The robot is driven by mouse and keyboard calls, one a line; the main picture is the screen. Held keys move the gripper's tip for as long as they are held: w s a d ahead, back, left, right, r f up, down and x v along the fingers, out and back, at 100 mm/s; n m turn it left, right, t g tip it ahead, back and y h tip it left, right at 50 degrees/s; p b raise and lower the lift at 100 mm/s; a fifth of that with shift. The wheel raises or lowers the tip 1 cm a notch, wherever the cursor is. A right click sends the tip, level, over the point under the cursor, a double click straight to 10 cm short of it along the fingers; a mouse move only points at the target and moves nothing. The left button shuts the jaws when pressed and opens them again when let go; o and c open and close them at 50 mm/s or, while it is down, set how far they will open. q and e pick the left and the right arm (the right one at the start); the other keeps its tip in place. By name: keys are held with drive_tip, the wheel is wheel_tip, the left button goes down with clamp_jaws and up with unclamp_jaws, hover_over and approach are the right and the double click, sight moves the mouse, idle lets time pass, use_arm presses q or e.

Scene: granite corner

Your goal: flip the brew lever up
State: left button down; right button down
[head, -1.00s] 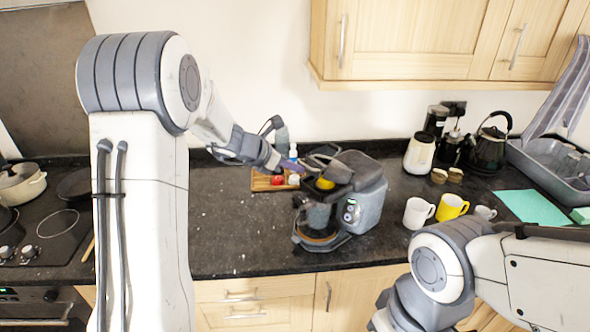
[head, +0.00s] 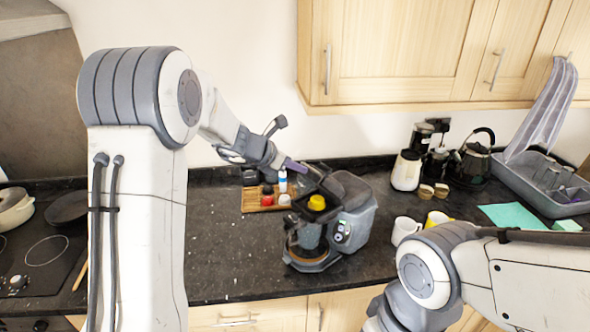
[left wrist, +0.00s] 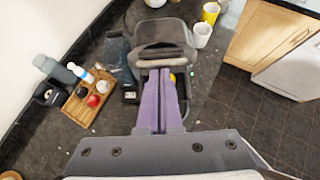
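The coffee machine (head: 356,205) stands on the dark counter, a grey body with a lit front panel and a glass jug (head: 311,240). A yellow round piece (head: 317,202) sits on its top front. My left gripper (head: 303,168) reaches in from the left, its purple fingers at the dark upper part of the machine. In the left wrist view the fingers (left wrist: 158,78) lie together with only a thin line between them, tips against or just over the machine's grey top part (left wrist: 165,38). I cannot make out the brew lever apart from the dark top parts. My right gripper is out of view.
A wooden tray (head: 252,206) with small jars and a bottle (head: 283,181) lies left of the machine. Mugs (head: 405,229) stand to the right, partly behind my right arm. A kettle (head: 473,160) and dish rack (head: 540,180) are further right. Counter front left is clear.

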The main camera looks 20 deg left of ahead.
use_arm(q)
drive_tip(key=shift+d+r, duration=0.1)
drive_tip(key=shift+d, duration=0.05)
wheel_tip(320, 180, down, 3)
drive_tip(key=s+a+b, duration=0.2)
drive_tip(key=s+b, duration=0.1)
wheel_tip(320, 180, up, 10)
drive_tip(key=s+a, duration=0.1)
drive_tip(key=shift+s+a+r, duration=0.2)
drive_tip(key=shift+s+a, duration=0.1)
drive_tip(key=shift+a, duration=0.1)
